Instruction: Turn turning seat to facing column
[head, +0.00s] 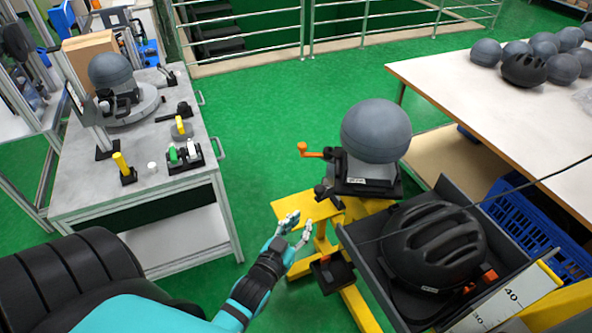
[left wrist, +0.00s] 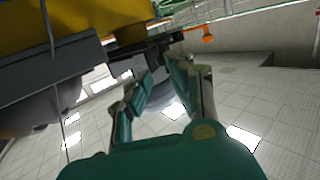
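A black seat (head: 362,181) on a yellow stand (head: 289,206) holds a grey round headform (head: 376,131); I take it as the turning seat. An orange crank-like handle (head: 312,153) sticks out at its left and shows in the left wrist view (left wrist: 198,32). A small black part (head: 325,192) sits at the seat's near left corner. My left gripper (head: 298,230) is open and empty, below and left of the seat. In the left wrist view its fingertips (left wrist: 161,71) are apart near a black part (left wrist: 140,50); contact is unclear. My right gripper is out of view.
A black tray (head: 362,247) with a black helmet (head: 433,244) and a numbered scale (head: 505,303) are at the right. A grey cart (head: 72,184) with another headform (head: 110,70) stands left. A white table (head: 440,82) is at the right. Green floor (head: 270,110) is free between them.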

